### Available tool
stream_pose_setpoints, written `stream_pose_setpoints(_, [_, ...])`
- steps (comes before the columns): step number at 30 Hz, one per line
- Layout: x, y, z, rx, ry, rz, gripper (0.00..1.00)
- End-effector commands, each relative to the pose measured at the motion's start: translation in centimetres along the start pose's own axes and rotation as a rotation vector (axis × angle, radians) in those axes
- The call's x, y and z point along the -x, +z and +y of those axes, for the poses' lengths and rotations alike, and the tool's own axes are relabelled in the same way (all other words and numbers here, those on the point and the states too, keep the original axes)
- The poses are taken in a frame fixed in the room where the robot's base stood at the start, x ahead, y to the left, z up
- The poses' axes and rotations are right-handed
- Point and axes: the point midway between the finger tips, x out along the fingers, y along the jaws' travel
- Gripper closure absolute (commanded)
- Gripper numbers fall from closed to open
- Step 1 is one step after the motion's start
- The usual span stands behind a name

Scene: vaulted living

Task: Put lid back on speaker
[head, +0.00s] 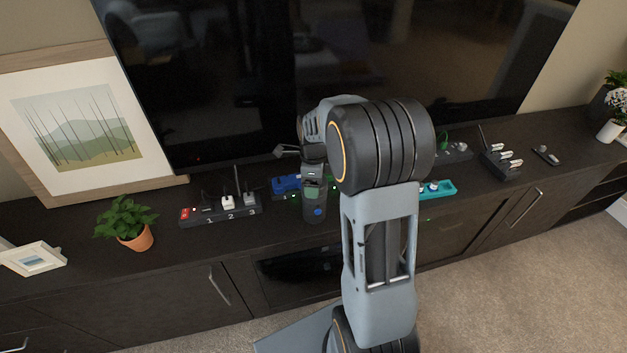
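I cannot pick out the speaker or its lid with certainty; my arm covers the middle of the cabinet top. My gripper (285,152) is in front of the lower part of the TV, beyond my large wrist joint. It is small and dark against the screen, so whether its fingers are open or shut, or hold anything, is unclear. A blue item (287,184) lies on the cabinet below it, partly hidden. A teal tray (441,188) with small round items shows to the right of my arm.
The dark cabinet (80,243) runs below a large TV (220,80). A power strip marked 1, 2, 3 (221,215), a potted plant (128,222) and a framed picture (85,130) stand left. A black plug box (500,163) and small device (546,155) lie right.

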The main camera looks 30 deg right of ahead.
Motion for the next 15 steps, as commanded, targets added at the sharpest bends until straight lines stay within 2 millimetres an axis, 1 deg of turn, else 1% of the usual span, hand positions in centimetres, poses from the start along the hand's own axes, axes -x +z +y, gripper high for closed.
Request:
stream_pose_setpoints(7, [-0.02,0.00,0.00,0.000,0.000,0.000,0.43])
stream_pose_setpoints(8, [-0.02,0.00,0.00,0.000,0.000,0.000,0.20])
stream_pose_setpoints(14, [-0.02,0.00,0.00,0.000,0.000,0.000,0.01])
stream_pose_setpoints(15, [-0.01,0.00,-0.01,0.000,0.000,0.000,0.00])
